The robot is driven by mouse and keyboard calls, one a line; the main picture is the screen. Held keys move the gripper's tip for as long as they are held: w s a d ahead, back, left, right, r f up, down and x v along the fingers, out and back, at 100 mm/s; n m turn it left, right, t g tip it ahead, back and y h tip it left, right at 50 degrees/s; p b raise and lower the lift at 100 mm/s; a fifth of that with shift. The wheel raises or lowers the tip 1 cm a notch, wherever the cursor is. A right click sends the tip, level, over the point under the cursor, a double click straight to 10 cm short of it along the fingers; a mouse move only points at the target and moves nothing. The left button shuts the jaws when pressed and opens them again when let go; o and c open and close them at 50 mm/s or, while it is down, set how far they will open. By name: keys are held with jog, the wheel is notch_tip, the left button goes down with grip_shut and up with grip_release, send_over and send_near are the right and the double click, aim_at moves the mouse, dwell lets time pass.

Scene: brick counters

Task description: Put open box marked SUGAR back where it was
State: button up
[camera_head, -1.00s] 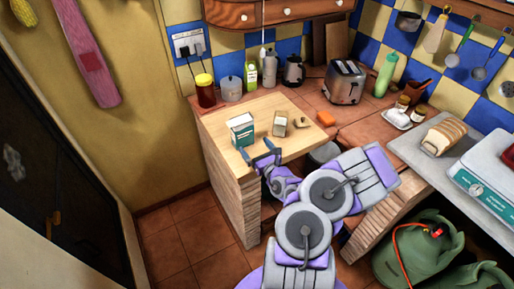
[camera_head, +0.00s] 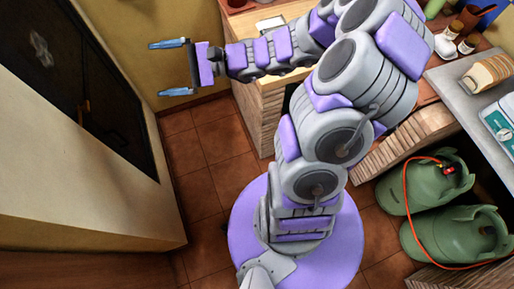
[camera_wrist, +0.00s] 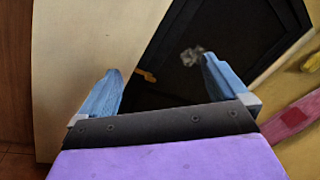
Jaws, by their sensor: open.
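My gripper (camera_head: 172,68) is open, with its two blue fingers apart and nothing between them. It is stretched out to the left of the wooden counter (camera_head: 262,100), above the floor in front of the dark door. In the wrist view the open gripper (camera_wrist: 160,65) also shows empty and faces the dark door. A small pale object (camera_head: 270,23) shows on the counter behind my arm. I cannot tell whether it is the SUGAR box, and no lettering is readable. My arm hides much of the counter top.
The dark door (camera_head: 85,90) stands at the left; its yellow handle (camera_wrist: 146,75) shows in the wrist view. Green gas cylinders (camera_head: 455,235) stand on the floor at right. Sliced bread (camera_head: 488,74) lies on the grey counter. Tiled floor (camera_head: 205,150) is clear below my gripper.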

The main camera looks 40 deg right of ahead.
jog(key=s+a+f+n+g+h, duration=0.1)
jog(key=s+a+n+g+h, duration=0.3)
jog(key=s, duration=0.5)
jog(key=s+a+f+n+g+h, duration=0.2)
jog(key=s+a+n+g, duration=0.2)
jog(key=s+n+g, duration=0.45)
jog(key=s+d+n+t+h, duration=0.2)
jog(key=s+d+t+h, duration=0.1)
jog(key=s+d+h, duration=0.7)
jog(key=d+h, duration=0.1)
jog(key=d, duration=0.3)
jog(key=shift+s+f, duration=0.2)
jog(key=shift+d, duration=0.1)
